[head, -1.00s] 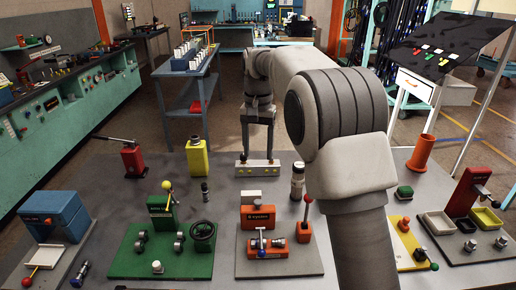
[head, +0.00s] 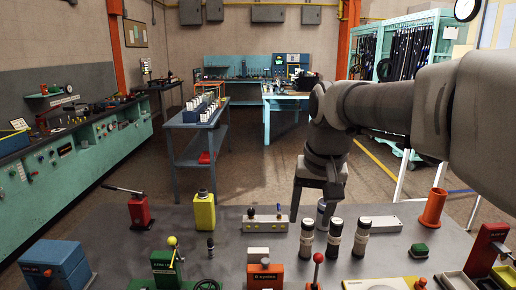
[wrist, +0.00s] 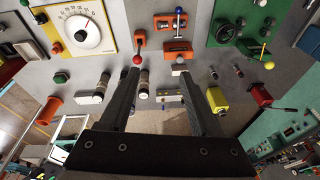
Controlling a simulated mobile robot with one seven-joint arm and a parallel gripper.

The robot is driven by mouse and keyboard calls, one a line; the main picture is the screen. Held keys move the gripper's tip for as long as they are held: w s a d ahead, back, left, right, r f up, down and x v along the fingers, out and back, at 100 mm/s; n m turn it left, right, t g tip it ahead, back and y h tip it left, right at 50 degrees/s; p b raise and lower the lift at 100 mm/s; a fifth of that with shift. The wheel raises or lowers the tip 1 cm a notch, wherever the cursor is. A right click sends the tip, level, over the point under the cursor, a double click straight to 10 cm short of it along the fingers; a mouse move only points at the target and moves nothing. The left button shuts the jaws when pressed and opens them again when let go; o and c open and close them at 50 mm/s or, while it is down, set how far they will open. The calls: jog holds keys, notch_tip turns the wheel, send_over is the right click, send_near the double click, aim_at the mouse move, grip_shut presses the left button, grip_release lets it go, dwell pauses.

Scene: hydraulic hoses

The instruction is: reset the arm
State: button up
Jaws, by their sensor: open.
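My gripper (head: 308,212) hangs pointing down over the far part of the grey bench, a little right of a pale block with coloured knobs (head: 265,223). In the wrist view my gripper (wrist: 159,72) has its two dark fingers well apart, with nothing held between them. My arm reaches in from the right of the head view. The tip heights above the bench are hard to judge.
Several dark, white-banded cylinders (head: 334,238) stand just in front of my gripper. A yellow bottle (head: 204,212), a red lever unit (head: 139,212) and an orange cup (head: 433,208) stand on the bench (head: 110,235). A blue-grey cart (head: 188,117) is behind.

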jog(key=s+d+f+t, duration=0.1)
jog(key=s+d+f, duration=0.1)
jog(key=s, duration=0.6)
jog(key=s+d+f+n+t, duration=0.1)
jog(key=s+d+f, duration=0.1)
jog(key=s, duration=0.7)
jog(key=shift+f+n+t, duration=0.3)
jog(key=shift+f+t, duration=0.1)
jog(key=shift+f, duration=0.4)
